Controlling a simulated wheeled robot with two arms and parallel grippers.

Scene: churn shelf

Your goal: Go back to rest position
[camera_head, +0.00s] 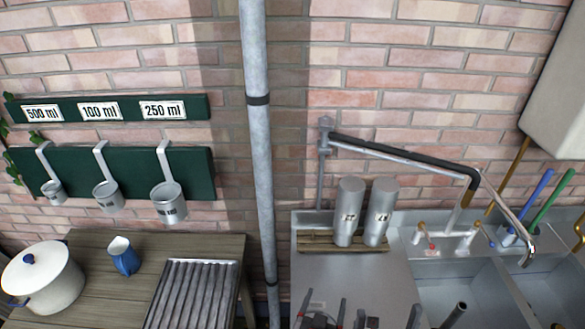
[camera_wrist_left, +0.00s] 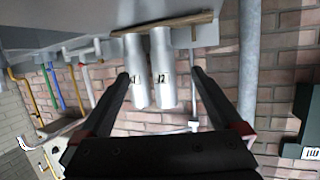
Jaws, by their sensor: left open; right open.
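My left gripper (camera_head: 323,309) shows low in the head view, over the metal counter, with its fingertips apart. In the left wrist view, which is turned upside down, its two dark fingers (camera_wrist_left: 161,75) stand wide apart with nothing held between them. Two grey metal cylinders with number labels, a left one (camera_head: 349,212) and a right one (camera_head: 381,212), stand upright side by side beyond the gripper. They show between the fingers in the wrist view (camera_wrist_left: 162,70). My right gripper (camera_head: 435,317) is at the bottom edge, right of the left one, open and mostly cut off.
The cylinders stand on a wooden rack (camera_head: 313,241) on the metal counter (camera_head: 345,275). A sink (camera_head: 460,290) and long faucet (camera_head: 400,153) are right. A vertical pipe (camera_head: 259,150) separates the counter from a wooden table (camera_head: 222,249) with a pot (camera_head: 52,285) and blue jug (camera_head: 123,259). Measuring cups hang above.

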